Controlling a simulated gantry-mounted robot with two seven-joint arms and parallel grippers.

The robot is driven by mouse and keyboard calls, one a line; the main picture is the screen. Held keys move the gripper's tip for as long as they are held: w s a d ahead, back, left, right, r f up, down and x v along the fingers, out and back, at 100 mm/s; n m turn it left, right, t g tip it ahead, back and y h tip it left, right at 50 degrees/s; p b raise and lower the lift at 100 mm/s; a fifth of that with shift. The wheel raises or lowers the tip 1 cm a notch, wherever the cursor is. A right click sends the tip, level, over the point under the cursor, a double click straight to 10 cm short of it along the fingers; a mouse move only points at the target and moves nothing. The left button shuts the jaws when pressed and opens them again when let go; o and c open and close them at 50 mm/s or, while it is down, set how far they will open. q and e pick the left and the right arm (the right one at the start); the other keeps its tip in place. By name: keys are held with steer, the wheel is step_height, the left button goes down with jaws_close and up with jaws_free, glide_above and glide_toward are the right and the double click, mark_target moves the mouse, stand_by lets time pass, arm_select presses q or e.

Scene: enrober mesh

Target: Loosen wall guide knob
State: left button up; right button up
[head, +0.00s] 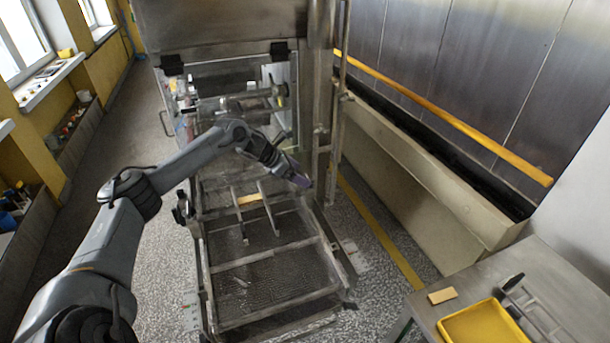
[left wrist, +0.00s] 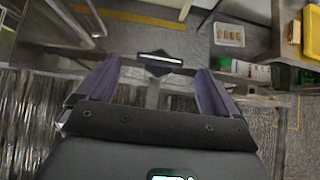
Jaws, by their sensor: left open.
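My left gripper (head: 300,182) reaches over the right side of the mesh conveyor, close to the upright metal posts. In the left wrist view its two purple fingers (left wrist: 156,72) are spread apart with nothing held between them. In the head view this piece is hidden or too small to make out. My right gripper is not in view.
The mesh conveyor (head: 262,275) has metal guide bars across it. Metal posts (head: 335,150) stand at its right. A steel table (head: 575,290) with a yellow tray (head: 482,325) is at the lower right. Speckled floor (head: 165,290) lies clear to the left.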

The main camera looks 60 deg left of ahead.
mark_target(308, 178)
arm_select(q)
steer(key=shift+x, duration=1.85)
steer(key=c, duration=1)
steer(key=shift+c, duration=0.2)
